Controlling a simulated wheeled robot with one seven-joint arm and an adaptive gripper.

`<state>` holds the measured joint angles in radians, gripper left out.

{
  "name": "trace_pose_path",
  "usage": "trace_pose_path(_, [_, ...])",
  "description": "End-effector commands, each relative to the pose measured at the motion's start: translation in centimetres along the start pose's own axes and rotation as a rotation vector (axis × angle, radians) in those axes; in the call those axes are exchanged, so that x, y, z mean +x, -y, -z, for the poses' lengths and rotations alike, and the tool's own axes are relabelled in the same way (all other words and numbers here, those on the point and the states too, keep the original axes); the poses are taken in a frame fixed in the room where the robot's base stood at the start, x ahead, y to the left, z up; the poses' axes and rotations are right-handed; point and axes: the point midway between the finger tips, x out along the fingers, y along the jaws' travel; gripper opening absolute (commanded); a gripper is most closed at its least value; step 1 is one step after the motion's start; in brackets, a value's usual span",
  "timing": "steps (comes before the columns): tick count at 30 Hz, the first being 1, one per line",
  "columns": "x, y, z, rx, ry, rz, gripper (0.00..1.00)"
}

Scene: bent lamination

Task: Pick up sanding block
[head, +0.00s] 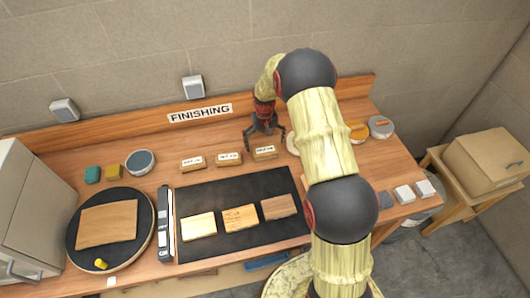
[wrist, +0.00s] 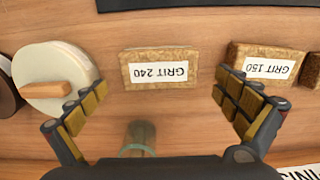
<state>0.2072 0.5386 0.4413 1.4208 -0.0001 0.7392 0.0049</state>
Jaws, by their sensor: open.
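Several sanding blocks stand in a row at the back of the bench. The right one, labelled GRIT 240 (head: 264,153), also shows in the wrist view (wrist: 160,68) ahead of and between my fingers. The middle one, labelled GRIT 150 (head: 228,159), shows in the wrist view (wrist: 265,66) beyond my right finger. A left one (head: 193,164) shows in the head view; its label is too small to read. My gripper (head: 265,139) is open and empty, over the back of the bench close to the GRIT 240 block; in the wrist view its fingers (wrist: 160,91) are spread wide, with no visible contact.
A round pale tin with a wooden handle (wrist: 52,78) stands beside the GRIT 240 block. A black mat (head: 240,187) with several wood samples lies in front of the blocks. A turntable (head: 140,240) with a board stands left. My arm hides part of the bench's right side.

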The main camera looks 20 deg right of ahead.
Motion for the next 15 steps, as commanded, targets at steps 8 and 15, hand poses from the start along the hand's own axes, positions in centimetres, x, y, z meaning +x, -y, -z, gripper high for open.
trace_pose_path(8, [3.7, -0.2, -0.3, 0.000, 0.002, 0.000, 1.00])
trace_pose_path(15, [3.8, -0.2, -0.3, 0.000, 0.001, 0.000, 0.99])
